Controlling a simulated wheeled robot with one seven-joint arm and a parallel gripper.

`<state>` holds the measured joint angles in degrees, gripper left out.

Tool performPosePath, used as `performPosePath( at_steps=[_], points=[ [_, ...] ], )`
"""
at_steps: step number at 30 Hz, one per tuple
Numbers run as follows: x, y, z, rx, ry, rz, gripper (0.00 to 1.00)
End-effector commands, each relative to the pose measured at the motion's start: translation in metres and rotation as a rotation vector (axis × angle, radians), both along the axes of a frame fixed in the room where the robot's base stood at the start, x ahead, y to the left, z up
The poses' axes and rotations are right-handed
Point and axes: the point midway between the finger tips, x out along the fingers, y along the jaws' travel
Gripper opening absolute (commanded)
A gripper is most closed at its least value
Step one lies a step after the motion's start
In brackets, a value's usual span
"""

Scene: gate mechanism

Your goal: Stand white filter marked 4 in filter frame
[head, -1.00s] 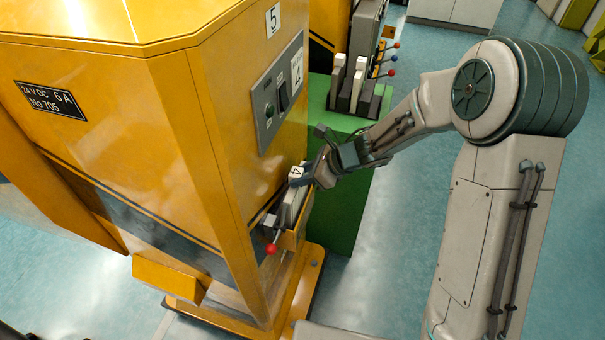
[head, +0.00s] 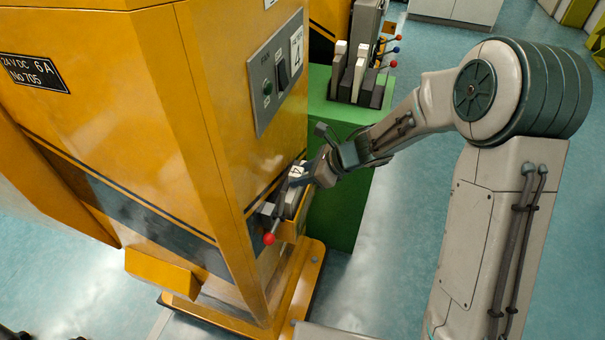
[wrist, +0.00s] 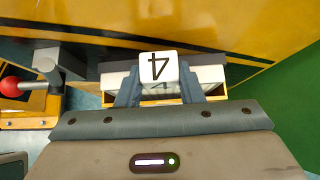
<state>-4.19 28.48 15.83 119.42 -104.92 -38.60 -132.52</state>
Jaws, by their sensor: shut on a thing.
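The white filter marked 4 (head: 291,203) stands roughly upright at the side of the yellow machine. My gripper (head: 308,176) is shut on its top tab. In the wrist view, the tab with the 4 (wrist: 158,65) sits between my two fingers (wrist: 158,92), and pale parts of the filter show on both sides. The filter frame (head: 290,230) is the yellow holder on the machine's side, with the filter in or just over it. In the wrist view its yellow edge (wrist: 110,99) shows around the filter. The filter's lower edge is hidden, so I cannot tell whether it is fully seated.
A red-knobbed lever (head: 268,239) is just left of the frame. The yellow machine (head: 170,130) has a grey switch panel (head: 278,82) above. A green block (head: 335,205) stands behind, bearing a rack with white filters (head: 350,75).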

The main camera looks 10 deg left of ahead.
Motion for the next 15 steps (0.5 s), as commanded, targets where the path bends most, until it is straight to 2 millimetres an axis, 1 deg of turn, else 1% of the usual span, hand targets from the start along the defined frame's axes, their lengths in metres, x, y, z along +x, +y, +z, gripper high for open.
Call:
performPosePath(
  at_steps=[15],
  points=[
    [0.0001, 0.0, -0.0059, 0.0, -0.001, 0.001, 0.0]
  ],
)
